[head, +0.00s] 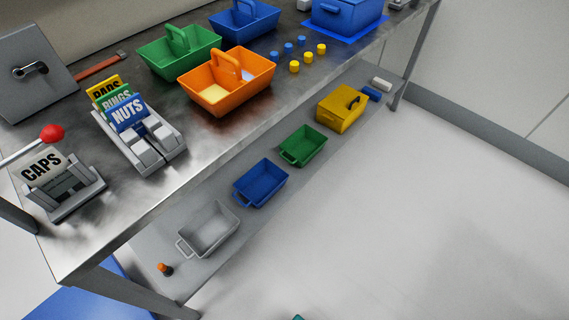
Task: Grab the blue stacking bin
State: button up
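A blue stacking bin (260,184) sits upright on the low shelf under the metal workbench. It looks empty, and its handle side faces the lower left. It stands between a grey bin (208,230) at the near left and a green bin (303,146) farther back, with small gaps on both sides. My gripper is not in view.
A yellow box (341,107) stands farther along the shelf (160,240); a small orange-and-black item (165,269) lies near its front end. The workbench (190,170) overhangs the shelf and carries an orange caddy (227,82) and sign holders. The floor (400,210) is clear.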

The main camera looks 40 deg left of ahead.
aim_at(263, 180)
jog(key=i, duration=1.6)
jog(key=u, duration=2.95)
